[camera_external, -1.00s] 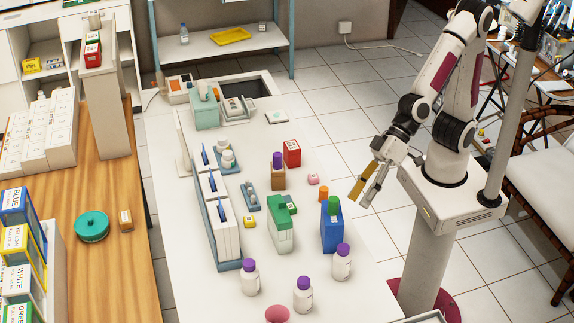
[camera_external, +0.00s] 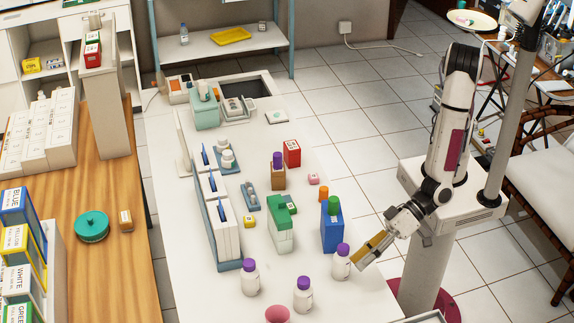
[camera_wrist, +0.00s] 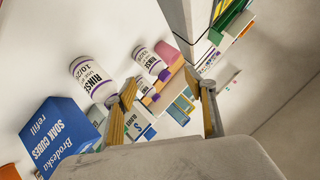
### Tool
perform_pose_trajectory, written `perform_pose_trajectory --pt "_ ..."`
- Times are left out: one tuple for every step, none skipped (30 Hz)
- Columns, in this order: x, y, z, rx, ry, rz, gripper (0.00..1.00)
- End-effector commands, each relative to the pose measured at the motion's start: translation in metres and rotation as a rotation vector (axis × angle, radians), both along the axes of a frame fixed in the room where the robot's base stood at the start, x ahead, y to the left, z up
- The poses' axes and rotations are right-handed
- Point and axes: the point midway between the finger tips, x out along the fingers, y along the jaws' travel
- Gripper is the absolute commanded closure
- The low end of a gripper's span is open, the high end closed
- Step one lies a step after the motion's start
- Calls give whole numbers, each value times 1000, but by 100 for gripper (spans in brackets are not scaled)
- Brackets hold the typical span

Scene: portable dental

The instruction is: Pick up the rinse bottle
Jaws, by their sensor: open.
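Three white rinse bottles with purple caps stand upright near the front of the white table in the external view: one at the right (camera_external: 342,263), one in the middle (camera_external: 303,297) and one at the left (camera_external: 250,280). My gripper (camera_external: 364,262) is open and empty, just right of the right bottle. In the wrist view, two bottles labelled RINSE show, a nearer one (camera_wrist: 90,78) left of the fingers and a farther one (camera_wrist: 148,62) beyond them. Neither is between the fingers of my gripper (camera_wrist: 163,80).
A blue soak cubes box (camera_external: 332,232) stands behind the right bottle and shows at lower left in the wrist view (camera_wrist: 58,135). A green-and-white box (camera_external: 281,233) stands farther left. A pink rounded object (camera_external: 277,314) sits at the front. The table edge lies under my gripper's side.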

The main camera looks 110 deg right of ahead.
Motion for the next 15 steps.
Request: perform_pose_trajectory --pt "-3 4 -9 -9 -10 -7 45" --pt "-4 5 -12 -12 -21 -16 45" --pt "-6 6 -17 -19 -35 -25 45" --pt "-7 6 -21 -25 -44 -33 45" --pt "-8 6 -25 -31 -55 -39 45" --pt "-10 6 -29 -42 -69 -47 45" --pt "-11 5 -32 -50 -81 -52 45" --pt "-12 4 -36 -59 -92 -59 45" --pt "-13 4 -39 -70 -107 -65 45" --pt "-15 3 -43 -78 -117 -69 45" --pt "-16 2 -45 -86 -130 -75 45" --pt "-18 1 -49 -98 -145 -79 45" --pt "-19 0 -51 -107 -157 -83 45" --pt "-21 -1 -54 -116 -168 -86 45" --pt "-23 -1 -56 -127 -185 -90 45"
